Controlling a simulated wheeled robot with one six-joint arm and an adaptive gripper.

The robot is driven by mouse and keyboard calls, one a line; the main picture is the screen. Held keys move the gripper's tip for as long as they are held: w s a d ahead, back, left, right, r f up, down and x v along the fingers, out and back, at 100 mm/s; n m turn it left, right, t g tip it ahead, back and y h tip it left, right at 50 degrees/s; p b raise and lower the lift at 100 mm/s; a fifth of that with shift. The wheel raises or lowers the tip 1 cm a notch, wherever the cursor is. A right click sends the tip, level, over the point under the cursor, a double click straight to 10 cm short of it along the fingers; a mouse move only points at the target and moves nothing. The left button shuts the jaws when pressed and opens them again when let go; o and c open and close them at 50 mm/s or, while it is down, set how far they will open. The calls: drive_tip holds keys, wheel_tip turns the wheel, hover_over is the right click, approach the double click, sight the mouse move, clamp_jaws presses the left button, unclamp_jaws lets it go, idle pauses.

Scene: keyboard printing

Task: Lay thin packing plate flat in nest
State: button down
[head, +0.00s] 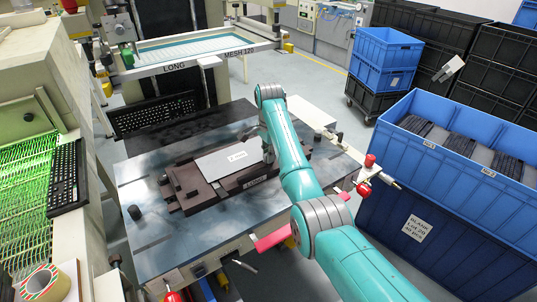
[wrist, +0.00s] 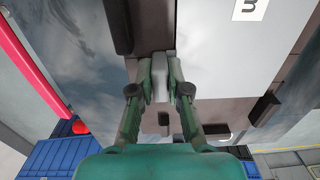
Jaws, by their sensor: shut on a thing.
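The thin packing plate (head: 228,163) is a pale grey sheet with a small white label, lying over the brown nest (head: 195,197) on the press table in the head view. The plate (wrist: 215,85) fills the upper right of the wrist view. My gripper (head: 268,152) is at the plate's right end, partly hidden by my arm. In the wrist view its green fingers (wrist: 161,78) are shut on a pale grey part at the plate's edge. The plate looks about level. I cannot tell whether it touches the nest floor all over.
The dark table (head: 150,235) is bare around the nest. Small black knobs (head: 134,212) stand on it. A blue bin (head: 465,150) with dark parts stands to the right.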

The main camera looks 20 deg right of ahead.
drive_tip(key=shift+f, duration=0.2)
drive_tip(key=c, duration=1.1)
unclamp_jaws()
drive_tip(key=shift+o, duration=0.2)
drive_tip(key=shift+r, duration=3.5)
